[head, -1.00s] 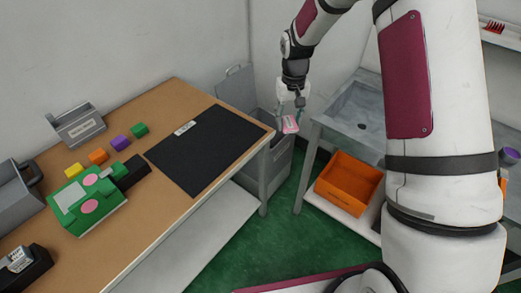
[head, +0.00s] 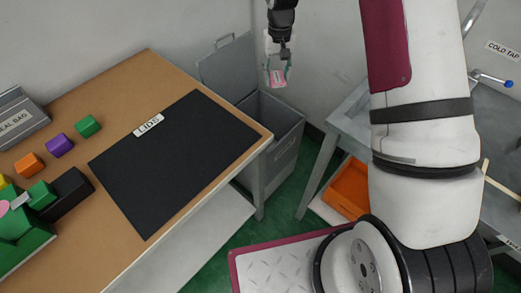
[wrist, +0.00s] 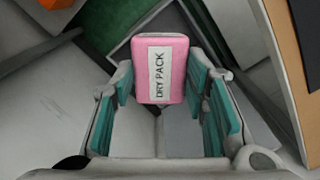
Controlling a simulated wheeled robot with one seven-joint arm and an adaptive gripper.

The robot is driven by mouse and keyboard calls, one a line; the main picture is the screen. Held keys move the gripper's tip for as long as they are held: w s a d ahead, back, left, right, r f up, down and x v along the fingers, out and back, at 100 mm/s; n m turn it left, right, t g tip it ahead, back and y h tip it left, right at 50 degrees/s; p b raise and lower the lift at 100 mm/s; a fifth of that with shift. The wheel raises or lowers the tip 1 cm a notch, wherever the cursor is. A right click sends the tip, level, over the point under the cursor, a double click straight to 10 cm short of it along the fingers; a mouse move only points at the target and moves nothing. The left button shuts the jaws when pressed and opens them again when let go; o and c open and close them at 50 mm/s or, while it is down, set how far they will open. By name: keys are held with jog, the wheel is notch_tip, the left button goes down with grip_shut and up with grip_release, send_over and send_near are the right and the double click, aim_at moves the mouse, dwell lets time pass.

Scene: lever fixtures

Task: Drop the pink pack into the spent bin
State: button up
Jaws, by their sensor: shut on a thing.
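The pink pack (head: 278,78), labelled "DRY PACK" in the wrist view (wrist: 173,55), is held between the teal fingers of my gripper (head: 277,72). My gripper is shut on it and points down. A grey bin (head: 284,160) with its lid (head: 226,66) raised stands on the floor between the table and the sink stand. Its opening is dark inside, and I see no readable name on it. In the head view the pack appears above the bin's opening, clear of its rim. The pack hides part of the view below it in the wrist view.

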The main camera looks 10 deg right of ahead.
jog(key=w+f+b, duration=0.4)
jog(key=f+b, duration=0.4)
jog(key=f, duration=0.1)
jog(key=w+f+b, duration=0.5)
jog(key=f+b, duration=0.3)
jog(key=f, duration=0.2)
jog(key=w+f+m+b, duration=0.1)
jog(key=w+f+b, duration=0.3)
jog(key=f+b, duration=0.5)
jog(key=shift+w+f, duration=0.25)
jog(key=shift+w, duration=0.1)
jog(key=o, duration=1.2)
notch_tip(320, 180, up, 12)
